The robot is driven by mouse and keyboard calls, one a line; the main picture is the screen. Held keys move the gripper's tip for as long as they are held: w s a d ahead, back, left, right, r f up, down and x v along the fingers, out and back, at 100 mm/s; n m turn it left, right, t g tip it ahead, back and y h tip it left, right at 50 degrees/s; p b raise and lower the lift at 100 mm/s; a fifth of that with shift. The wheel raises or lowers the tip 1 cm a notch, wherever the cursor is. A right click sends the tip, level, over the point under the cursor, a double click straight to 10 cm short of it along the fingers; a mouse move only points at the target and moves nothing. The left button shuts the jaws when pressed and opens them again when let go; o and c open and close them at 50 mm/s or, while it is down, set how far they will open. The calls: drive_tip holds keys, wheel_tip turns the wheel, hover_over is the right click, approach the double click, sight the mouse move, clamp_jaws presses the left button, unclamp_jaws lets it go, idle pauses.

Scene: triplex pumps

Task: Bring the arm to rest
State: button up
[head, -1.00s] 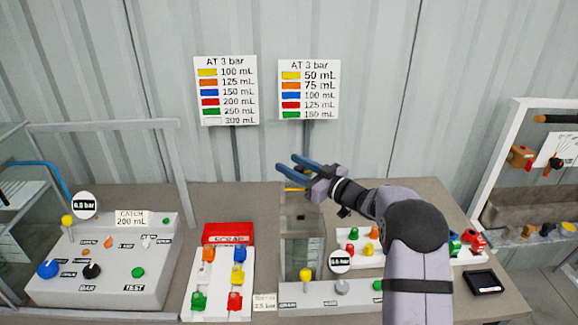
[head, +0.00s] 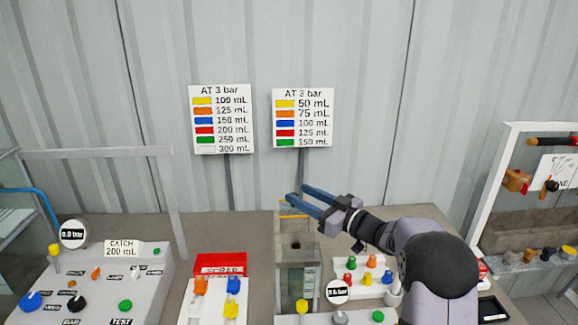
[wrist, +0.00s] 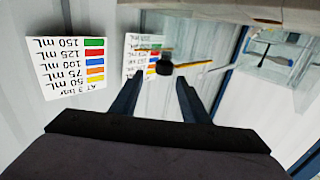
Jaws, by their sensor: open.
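My gripper (head: 309,201) has two blue fingers and is raised above the bench in the head view, pointing up and to the left. The fingers are apart with nothing between them. In the wrist view the open fingers (wrist: 158,88) point toward the wall signs, with the picture upside down. In the head view the gripper is just above the clear-walled tank (head: 298,262); whether it touches the tank's top cannot be told, but it looks free. My arm comes in from the lower right and hides part of the bench.
Two wall signs, the left chart (head: 221,120) and the right chart (head: 302,118), stand behind. A grey panel with knobs (head: 95,285) is at left. A red scrap bin (head: 219,265) and a tray of coloured parts (head: 362,274) sit on the bench. A white frame (head: 490,190) stands at right.

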drive_tip(key=r, duration=0.1)
drive_tip(key=r+m+t+h, duration=0.1)
drive_tip(key=w+d+r, duration=0.1)
drive_tip(key=shift+w+m+t+h, duration=0.1)
drive_tip(key=shift+m+t+h, duration=0.2)
drive_tip(key=s+d+f+m+g+h, duration=0.4)
drive_tip(key=s+d+f+m+h, duration=0.2)
drive_tip(key=s+d+f+h, duration=0.45)
drive_tip(key=s+a+f+g, duration=0.1)
drive_tip(key=s+f+g, duration=0.2)
drive_tip(key=s, duration=0.7)
drive_tip(key=s+a+f+g, duration=0.2)
drive_tip(key=s+f+g, duration=0.2)
drive_tip(key=s, duration=0.7)
drive_tip(key=s+a+f+m+g, duration=0.1)
drive_tip(key=s+f, duration=0.4)
drive_tip(key=s, duration=0.5)
drive_tip(key=a+g, duration=0.1)
drive_tip(key=g, duration=0.1)
drive_tip(key=shift+s+f+g, duration=0.25)
drive_tip(key=shift+g, duration=0.05)
